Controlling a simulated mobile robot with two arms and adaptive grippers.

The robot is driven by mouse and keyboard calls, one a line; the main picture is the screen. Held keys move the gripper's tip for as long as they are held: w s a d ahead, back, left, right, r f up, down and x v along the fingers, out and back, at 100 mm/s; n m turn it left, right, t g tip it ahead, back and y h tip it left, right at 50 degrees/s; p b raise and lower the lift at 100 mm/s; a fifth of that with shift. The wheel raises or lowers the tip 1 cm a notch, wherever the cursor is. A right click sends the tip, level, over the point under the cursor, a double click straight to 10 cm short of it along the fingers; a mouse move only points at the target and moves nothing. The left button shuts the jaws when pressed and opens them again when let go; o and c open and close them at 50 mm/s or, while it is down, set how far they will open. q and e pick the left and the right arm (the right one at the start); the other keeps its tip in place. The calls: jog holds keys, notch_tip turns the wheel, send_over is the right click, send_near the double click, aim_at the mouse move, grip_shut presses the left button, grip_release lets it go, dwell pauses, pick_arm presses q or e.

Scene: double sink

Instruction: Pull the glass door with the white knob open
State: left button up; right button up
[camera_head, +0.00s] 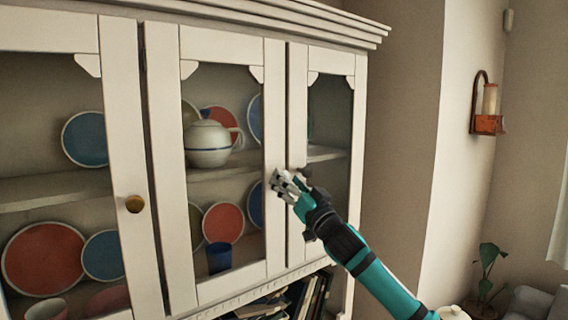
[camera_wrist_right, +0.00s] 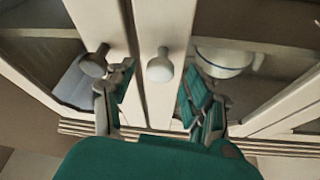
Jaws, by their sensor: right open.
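The glass door with the white knob (camera_head: 168,150) is the middle door of a cream cabinet, and it looks shut. The white knob (camera_wrist_right: 160,66) shows in the right wrist view, on the door's stile; in the head view my gripper hides it. My right gripper (camera_head: 283,186) is at this door's right edge. In the right wrist view my right gripper (camera_wrist_right: 159,80) is open, with its fingers on either side of the white knob and a gap on both sides. My left gripper is not in view.
A dark knob (camera_wrist_right: 95,61) on the neighbouring door is close to one finger. The left door has a brass knob (camera_head: 134,204). Behind the glass are a teapot (camera_head: 208,144), plates and a blue cup (camera_head: 219,258). Books (camera_head: 290,300) stand below.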

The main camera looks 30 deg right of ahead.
jog(key=shift+p+x, duration=0.5)
jog(key=shift+x, duration=0.85)
jog(key=shift+c, duration=0.4)
grip_shut()
